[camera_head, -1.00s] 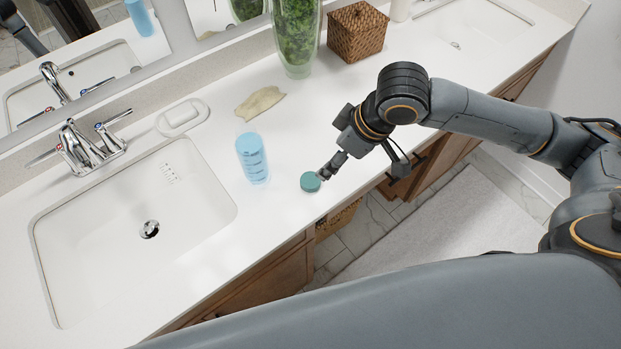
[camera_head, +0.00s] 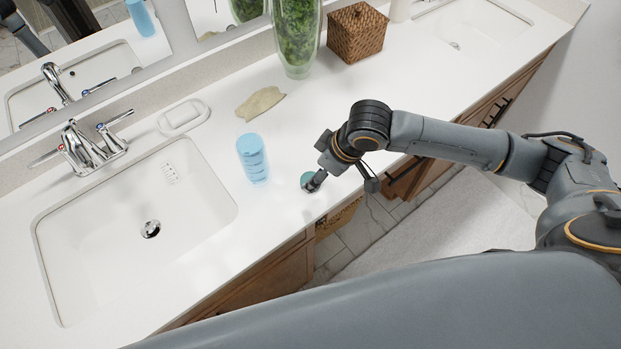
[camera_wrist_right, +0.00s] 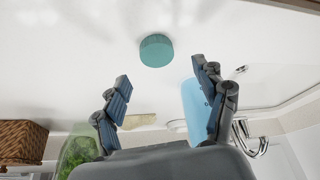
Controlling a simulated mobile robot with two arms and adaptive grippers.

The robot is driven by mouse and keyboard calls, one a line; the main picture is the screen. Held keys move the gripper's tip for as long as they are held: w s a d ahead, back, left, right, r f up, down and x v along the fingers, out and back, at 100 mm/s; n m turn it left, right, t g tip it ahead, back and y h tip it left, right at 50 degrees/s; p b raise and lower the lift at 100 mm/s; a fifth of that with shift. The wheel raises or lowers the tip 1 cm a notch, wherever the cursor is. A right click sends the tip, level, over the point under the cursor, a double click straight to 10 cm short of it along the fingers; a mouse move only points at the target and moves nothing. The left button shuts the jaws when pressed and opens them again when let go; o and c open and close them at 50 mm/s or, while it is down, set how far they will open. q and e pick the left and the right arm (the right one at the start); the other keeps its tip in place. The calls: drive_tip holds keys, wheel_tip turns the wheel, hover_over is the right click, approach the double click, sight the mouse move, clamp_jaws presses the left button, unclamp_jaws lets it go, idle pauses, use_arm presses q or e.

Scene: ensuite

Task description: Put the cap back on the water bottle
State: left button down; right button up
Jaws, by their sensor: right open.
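The teal cap (camera_head: 305,178) lies on the white counter, to the right of the water bottle and near the front edge. In the right wrist view the cap (camera_wrist_right: 156,50) lies just beyond the fingertips. The light blue bottle (camera_head: 252,158) stands upright beside the sink; it also shows in the wrist view (camera_wrist_right: 192,112), partly behind a finger. My right gripper (camera_head: 314,183) is over the cap and partly hides it in the head view. Its fingers (camera_wrist_right: 160,70) are spread wide with nothing between them. My left gripper is not in view.
A sink (camera_head: 100,245) with a chrome faucet (camera_head: 84,150) is at the left. A soap dish (camera_head: 182,118), a beige cloth-like item (camera_head: 260,103), a glass vase (camera_head: 297,40) and a wicker box (camera_head: 356,33) stand farther back. Counter around the cap is clear.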

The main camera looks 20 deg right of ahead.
drive_tip(key=x, duration=0.2)
drive_tip(key=p+x, duration=0.1)
drive_tip(key=x, duration=0.1)
drive_tip(key=shift+d+f, duration=0.15)
drive_tip(key=shift+f, duration=0.2)
drive_tip(key=shift+w+f, duration=0.1)
drive_tip(key=shift+f, duration=0.2)
drive_tip(key=c, duration=0.8)
